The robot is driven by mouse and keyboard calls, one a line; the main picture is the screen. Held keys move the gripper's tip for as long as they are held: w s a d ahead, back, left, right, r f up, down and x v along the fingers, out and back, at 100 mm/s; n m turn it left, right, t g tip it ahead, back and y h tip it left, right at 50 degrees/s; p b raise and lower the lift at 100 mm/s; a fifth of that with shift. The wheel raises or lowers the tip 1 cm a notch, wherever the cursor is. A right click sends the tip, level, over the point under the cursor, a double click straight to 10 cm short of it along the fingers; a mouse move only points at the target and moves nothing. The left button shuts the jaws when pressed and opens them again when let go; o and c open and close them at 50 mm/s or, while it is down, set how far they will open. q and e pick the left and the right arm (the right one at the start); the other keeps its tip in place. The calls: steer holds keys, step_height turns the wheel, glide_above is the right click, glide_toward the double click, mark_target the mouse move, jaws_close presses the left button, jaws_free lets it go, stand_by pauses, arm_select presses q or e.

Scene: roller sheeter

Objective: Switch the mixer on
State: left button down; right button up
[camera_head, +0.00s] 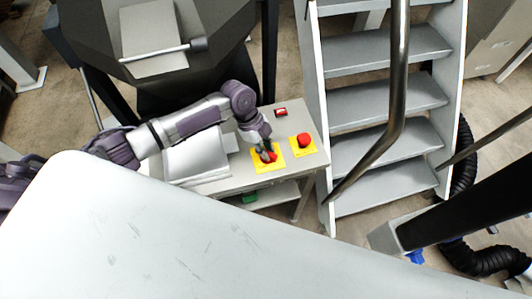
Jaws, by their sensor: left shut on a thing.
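My left arm reaches in from the left over a small grey table (240,183). My left gripper (264,149) points down at a red switch (269,157) on a yellow plate (267,166). It is shut on this switch, and the fingers hide part of it. A second yellow plate with a round red button (304,140) lies just to the right, apart from the gripper. A small red item (281,112) sits farther back on the table. My right gripper is not in view. I cannot tell which machine is the mixer.
Metal steps (385,105) with a bent handrail (397,80) stand right of the table. A grey box-like panel (197,157) lies under my left arm. A dark machine (90,45) stands behind. A large pale surface (170,240) fills the front. A black hose (465,175) lies at right.

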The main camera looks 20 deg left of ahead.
arm_select(q)
steer(key=m+g+b, duration=0.1)
steer(key=m, duration=0.1)
steer(key=m+y+b, duration=0.1)
steer(key=m+b, duration=0.1)
steer(key=shift+w+f+m+g, duration=0.1)
steer(key=shift+f+m+g, duration=0.1)
steer(key=shift+m+g, duration=0.15)
steer(key=shift+r+m+g+y+b, duration=0.1)
steer(key=shift+m+g+y+b, duration=0.45)
steer(key=shift+m+b, duration=1.15)
steer(key=shift+d+m, duration=0.1)
steer(key=shift+m, duration=0.35)
steer(key=c, duration=1.1)
jaws_free()
steer(key=shift+c, duration=0.2)
steer(key=shift+o, duration=0.2)
steer(key=shift+w+r, duration=0.1)
steer(key=shift+r, duration=0.05)
steer(key=v, duration=1.1)
steer(key=shift+w+r, duration=0.2)
steer(key=shift+r, duration=0.15)
steer(key=shift+s, duration=0.1)
